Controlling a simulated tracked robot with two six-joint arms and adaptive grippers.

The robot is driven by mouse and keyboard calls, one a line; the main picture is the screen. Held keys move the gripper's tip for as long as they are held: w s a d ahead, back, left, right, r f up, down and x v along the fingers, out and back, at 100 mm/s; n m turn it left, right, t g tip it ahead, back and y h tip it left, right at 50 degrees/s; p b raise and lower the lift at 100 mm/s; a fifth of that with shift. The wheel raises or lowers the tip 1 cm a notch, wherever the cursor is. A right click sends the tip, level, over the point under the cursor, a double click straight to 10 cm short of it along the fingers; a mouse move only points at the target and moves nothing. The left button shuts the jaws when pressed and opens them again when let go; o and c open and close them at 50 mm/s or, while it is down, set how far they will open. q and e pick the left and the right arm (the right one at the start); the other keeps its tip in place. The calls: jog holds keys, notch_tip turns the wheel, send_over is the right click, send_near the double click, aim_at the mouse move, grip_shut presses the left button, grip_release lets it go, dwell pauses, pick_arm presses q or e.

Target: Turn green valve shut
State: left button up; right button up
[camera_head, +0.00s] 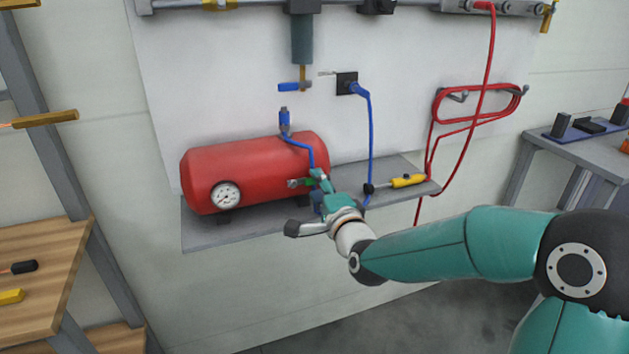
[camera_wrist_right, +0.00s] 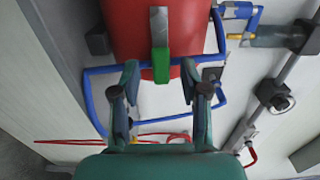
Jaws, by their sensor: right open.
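The green valve (camera_head: 296,183) sits at the right end of the red tank (camera_head: 250,168) on the wall shelf. In the right wrist view the green valve handle (camera_wrist_right: 161,65) stands between the two fingers, with a grey metal stem beyond it. My right gripper (camera_head: 305,203) is open at the tank's right end. In its wrist view the right gripper (camera_wrist_right: 160,75) has a fingertip on either side of the handle, with a visible gap on both sides. My gripper partly hides the valve in the head view. My left gripper is not in view.
A blue hose (camera_head: 369,130) hangs from the wall to the right of the tank. A yellow-handled tool (camera_head: 407,181) lies on the grey shelf (camera_head: 215,234). A coiled red hose (camera_head: 478,105) hangs further right. A wooden bench (camera_head: 40,265) stands at left.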

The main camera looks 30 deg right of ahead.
jog(key=shift+x, duration=0.8)
jog(key=shift+c, duration=0.4)
grip_shut()
jog(key=shift+a+f, duration=0.1)
